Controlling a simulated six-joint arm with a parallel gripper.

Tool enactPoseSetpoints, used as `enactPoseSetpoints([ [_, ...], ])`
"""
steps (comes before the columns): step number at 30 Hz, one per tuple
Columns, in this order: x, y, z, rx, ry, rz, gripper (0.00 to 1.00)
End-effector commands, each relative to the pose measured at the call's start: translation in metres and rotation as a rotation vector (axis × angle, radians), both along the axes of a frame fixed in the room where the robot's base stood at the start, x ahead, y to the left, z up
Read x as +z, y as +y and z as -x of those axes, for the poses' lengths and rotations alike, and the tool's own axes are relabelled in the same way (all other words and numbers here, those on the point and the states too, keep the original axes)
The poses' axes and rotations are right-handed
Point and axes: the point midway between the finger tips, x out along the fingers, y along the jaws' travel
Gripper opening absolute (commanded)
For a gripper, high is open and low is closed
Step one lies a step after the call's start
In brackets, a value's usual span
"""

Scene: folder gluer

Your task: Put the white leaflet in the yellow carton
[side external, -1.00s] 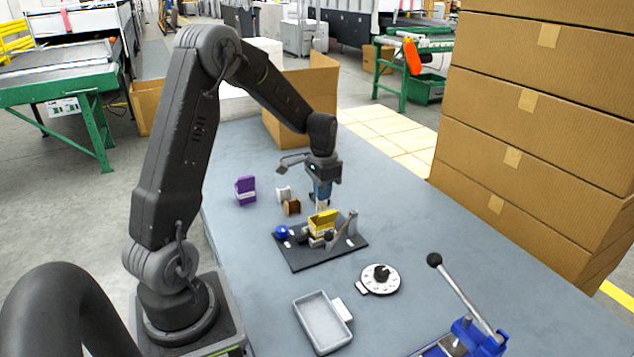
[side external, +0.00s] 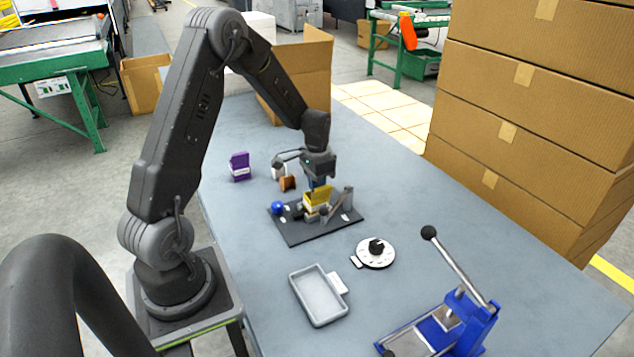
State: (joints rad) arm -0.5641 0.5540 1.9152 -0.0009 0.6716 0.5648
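The yellow carton (side external: 318,197) stands open at the top in a fixture on a dark base plate (side external: 290,231). My gripper (side external: 319,184) points straight down right at the carton's open top, its fingertips at or just inside the opening. The fingers are small and partly hidden, so I cannot tell whether they are open or shut. I cannot make out the white leaflet; it may be hidden between the fingers or inside the carton.
A purple carton (side external: 239,167), a brown spool (side external: 287,183) and a blue ball (side external: 278,208) are nearby. A round dial (side external: 376,253), an empty grey tray (side external: 318,294) and a blue lever press (side external: 455,325) stand toward the front. Stacked brown boxes (side external: 530,120) rise at right.

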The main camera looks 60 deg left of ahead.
Motion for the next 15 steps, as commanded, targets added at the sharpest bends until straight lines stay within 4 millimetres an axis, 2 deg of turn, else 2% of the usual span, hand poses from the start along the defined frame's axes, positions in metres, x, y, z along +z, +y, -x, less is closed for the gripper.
enactPoseSetpoints([
  [2, 0.0000, 0.0000, 0.0000, 0.000, 0.000, 0.000, 0.02],
  [11, 0.0002, 0.0000, 0.0000, 0.000, 0.000, 0.000, 0.31],
  [15, 0.0002, 0.0000, 0.0000, 0.000, 0.000, 0.000, 0.31],
])
